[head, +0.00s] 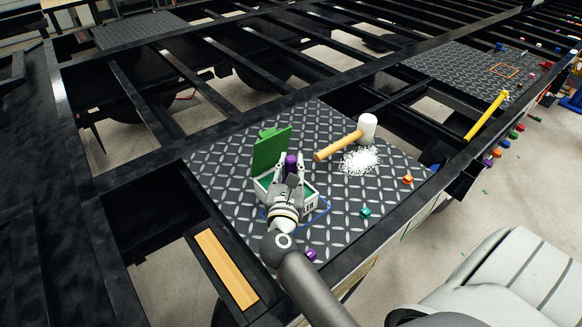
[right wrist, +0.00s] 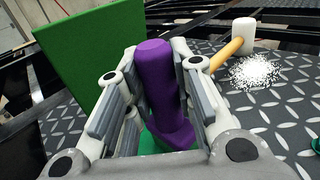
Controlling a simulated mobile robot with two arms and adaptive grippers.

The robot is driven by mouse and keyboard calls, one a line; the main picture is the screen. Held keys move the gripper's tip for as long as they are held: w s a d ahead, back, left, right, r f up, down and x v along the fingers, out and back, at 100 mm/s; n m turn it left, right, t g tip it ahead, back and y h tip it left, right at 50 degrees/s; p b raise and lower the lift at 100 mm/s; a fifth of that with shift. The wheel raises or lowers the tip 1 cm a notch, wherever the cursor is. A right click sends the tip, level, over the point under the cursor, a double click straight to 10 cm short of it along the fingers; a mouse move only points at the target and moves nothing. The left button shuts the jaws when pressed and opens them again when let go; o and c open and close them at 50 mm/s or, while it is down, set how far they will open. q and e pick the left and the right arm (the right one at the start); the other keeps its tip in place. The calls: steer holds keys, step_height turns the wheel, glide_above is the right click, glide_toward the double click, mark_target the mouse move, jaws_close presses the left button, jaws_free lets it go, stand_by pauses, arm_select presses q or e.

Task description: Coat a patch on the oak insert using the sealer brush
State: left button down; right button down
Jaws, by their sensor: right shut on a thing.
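The oak insert (head: 226,268) is a pale wooden strip set in the dark frame, left of the diamond-plate panel. A purple upright handle (head: 291,164), which I take as the sealer brush, stands at a white box (head: 310,201) with a green inside and a raised green lid (head: 270,150). My right gripper (head: 290,179) is shut on it, with a finger on each side of the purple handle (right wrist: 160,85) in the right wrist view. My left gripper is not in view.
A mallet (head: 367,128) with a wooden handle lies behind a pile of white granules (head: 360,160). Small orange (head: 407,180), teal (head: 365,212) and purple (head: 311,254) pieces sit on the diamond-plate panel (head: 225,170). Open gaps lie between the black beams.

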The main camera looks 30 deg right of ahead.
steer(key=shift+f, duration=0.1)
stand_by(0.5)
step_height(320, 180, up, 7)
steer(key=p, duration=0.6)
stand_by(0.7)
steer(key=shift+s+f, duration=0.1)
steer(key=s+a+f+n+t+y+b, duration=0.2)
steer(key=s+a+n+y+b, duration=0.1)
steer(key=s+a+n+y, duration=0.1)
steer(key=s+a+f+n+t+y+b, duration=0.2)
steer(key=s+a+f+n+y+b, duration=0.1)
steer(key=s+a+y, duration=0.4)
steer(key=s+a+n+b, duration=0.1)
steer(key=s+a, duration=0.1)
steer(key=s, duration=0.1)
steer(key=shift+s+a+y, duration=0.25)
steer(key=shift+s+y, duration=0.05)
steer(key=shift+s, duration=0.1)
